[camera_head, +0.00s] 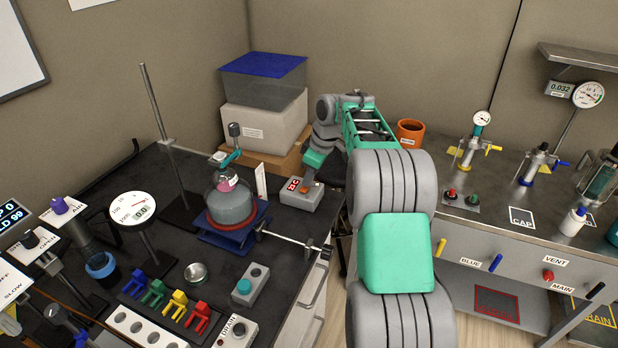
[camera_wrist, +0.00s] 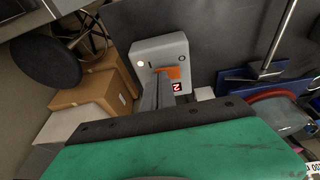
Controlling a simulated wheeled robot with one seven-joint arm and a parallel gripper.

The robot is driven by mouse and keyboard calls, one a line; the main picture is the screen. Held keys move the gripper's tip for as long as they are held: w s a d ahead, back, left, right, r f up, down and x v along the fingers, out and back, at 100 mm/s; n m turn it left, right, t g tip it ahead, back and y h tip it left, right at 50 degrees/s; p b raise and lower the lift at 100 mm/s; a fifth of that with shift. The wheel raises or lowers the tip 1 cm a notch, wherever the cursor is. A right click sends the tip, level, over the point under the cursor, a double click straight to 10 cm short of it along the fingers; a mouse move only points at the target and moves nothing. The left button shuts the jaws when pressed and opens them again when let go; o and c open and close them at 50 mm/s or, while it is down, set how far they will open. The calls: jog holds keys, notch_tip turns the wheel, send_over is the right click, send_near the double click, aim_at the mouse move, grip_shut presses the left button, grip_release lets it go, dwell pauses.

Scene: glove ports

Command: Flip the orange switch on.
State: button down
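The orange switch (camera_head: 304,187) sits on a grey box (camera_head: 304,202) at the right end of the dark bench. In the wrist view the orange switch (camera_wrist: 173,72) is a small lever on the pale box face (camera_wrist: 150,52), partly hidden by my fingers. A ring-like mark is to its right and a white round spot to its left; the lever extends toward the ring side. My gripper (camera_head: 310,178) reaches down over the box. In the wrist view my gripper's fingers (camera_wrist: 160,76) look closed together, tips at the lever's left side. Whether they touch it is unclear.
Cardboard and white boxes (camera_head: 262,125) stand behind the switch box. A glass bell vessel (camera_head: 231,202) on a blue stand is to its left, with a metal rod (camera_head: 290,240) in front. A second bench (camera_head: 490,225) stands right of my arm.

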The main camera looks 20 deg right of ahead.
aim_at(307, 189)
jog(key=shift+s+a+f, duration=0.1)
jog(key=shift+s+f, duration=0.1)
jog(key=shift+f, duration=0.1)
jog(key=shift+s+a+r+b, duration=0.15)
jog(key=shift+s+a+b, duration=0.25)
jog(key=shift+s+a, duration=0.05)
jog(key=shift+r, duration=0.15)
notch_tip(307, 189, up, 5)
jog(key=p, duration=0.4)
jog(key=shift+f, duration=0.2)
jog(key=p+v, duration=0.1)
jog(key=v, duration=0.8)
jog(key=shift+w+d+r+p, duration=0.15)
jog(key=shift+w+d+p, duration=0.05)
jog(key=shift+d+p, duration=0.2)
